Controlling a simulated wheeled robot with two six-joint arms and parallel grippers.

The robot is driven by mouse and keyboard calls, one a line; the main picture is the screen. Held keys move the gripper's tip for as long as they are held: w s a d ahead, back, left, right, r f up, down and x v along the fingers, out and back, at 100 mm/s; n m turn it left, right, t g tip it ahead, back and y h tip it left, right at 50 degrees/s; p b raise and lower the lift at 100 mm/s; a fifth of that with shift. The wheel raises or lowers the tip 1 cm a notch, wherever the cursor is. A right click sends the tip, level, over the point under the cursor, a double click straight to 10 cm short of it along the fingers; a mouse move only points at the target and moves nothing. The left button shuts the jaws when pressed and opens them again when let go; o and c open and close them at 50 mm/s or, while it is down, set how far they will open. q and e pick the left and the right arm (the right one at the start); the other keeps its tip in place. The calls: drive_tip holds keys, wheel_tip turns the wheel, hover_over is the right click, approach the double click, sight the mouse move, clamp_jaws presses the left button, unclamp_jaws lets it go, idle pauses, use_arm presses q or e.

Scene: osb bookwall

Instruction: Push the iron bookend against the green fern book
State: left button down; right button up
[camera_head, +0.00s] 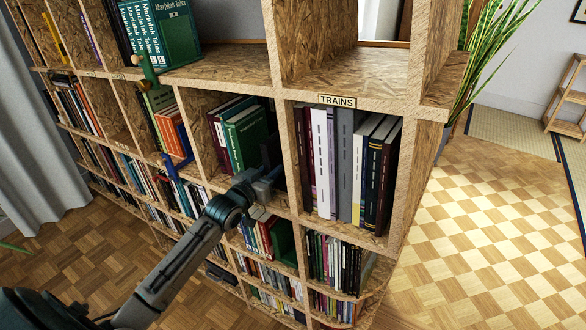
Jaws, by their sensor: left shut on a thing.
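The green fern book (246,140) appears to be the large green volume at the right end of a short row of books in the middle compartment. It stands with a slight tilt. A dark upright piece, seemingly the iron bookend (270,150), stands to the right of it inside the same compartment. It is in shadow and partly hidden, so I cannot tell whether it touches the green book. My left gripper (268,175) reaches into the compartment's front right and is shut on the dark piece near its base. My right gripper is out of view.
A wooden divider stands close on the gripper's right, with a compartment labelled TRAINS (337,102) full of books beyond it. A blue bookend (178,165) sticks out at the left. A green figure (149,73) stands on the upper ledge.

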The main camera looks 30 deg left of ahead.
use_arm(q)
drive_tip(key=shift+w+a+f+b, duration=0.1)
drive_tip(key=shift+a+b, duration=0.2)
drive_tip(key=shift+a, duration=0.6)
drive_tip(key=shift+w+a+f+b, duration=0.1)
drive_tip(key=shift+a+b, duration=0.15)
drive_tip(key=shift+a, duration=0.6)
drive_tip(key=c, duration=1.3)
unclamp_jaws()
